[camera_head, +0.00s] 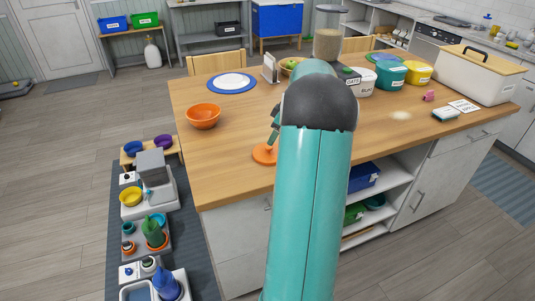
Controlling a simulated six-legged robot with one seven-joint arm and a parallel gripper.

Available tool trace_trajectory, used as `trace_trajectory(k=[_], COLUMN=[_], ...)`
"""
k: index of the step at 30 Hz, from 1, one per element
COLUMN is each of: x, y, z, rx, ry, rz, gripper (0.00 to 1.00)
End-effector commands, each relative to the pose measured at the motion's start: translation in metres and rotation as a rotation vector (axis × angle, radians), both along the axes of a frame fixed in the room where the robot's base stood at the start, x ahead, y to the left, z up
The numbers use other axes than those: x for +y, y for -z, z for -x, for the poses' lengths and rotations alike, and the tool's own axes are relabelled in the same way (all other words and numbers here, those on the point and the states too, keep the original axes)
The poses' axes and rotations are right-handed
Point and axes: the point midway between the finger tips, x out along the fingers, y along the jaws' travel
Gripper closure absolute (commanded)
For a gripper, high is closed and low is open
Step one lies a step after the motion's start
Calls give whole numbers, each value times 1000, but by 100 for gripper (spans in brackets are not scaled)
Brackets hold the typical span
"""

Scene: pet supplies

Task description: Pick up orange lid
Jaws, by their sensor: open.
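The orange lid (262,155) is a flat orange disc near the front edge of the wooden counter (225,165). Its right part is hidden behind my teal arm. My gripper (273,137) shows only partly at the left side of the arm, just above the lid with its dark fingers pointing down. It is open. I cannot tell whether the fingers touch the lid.
An orange bowl (203,116) stands left of the lid, with a white plate on a blue mat (232,83) behind. Labelled tubs, including a teal one (391,74), and a white bin (475,78) stand right. Counter between bowl and lid is clear.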

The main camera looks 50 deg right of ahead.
Motion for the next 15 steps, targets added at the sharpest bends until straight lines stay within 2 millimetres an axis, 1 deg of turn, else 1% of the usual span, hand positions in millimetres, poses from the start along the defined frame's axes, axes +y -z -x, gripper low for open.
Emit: trace_trajectory(k=[5,8,12,15], x=[3,5,8,8], y=[11,23,44,52], z=[-5,-10,-18,-22], rx=[1,1,2,1], ry=[-2,-3,-3,-2], rz=[-1,-1,-3,0], gripper=[48,48,48,48])
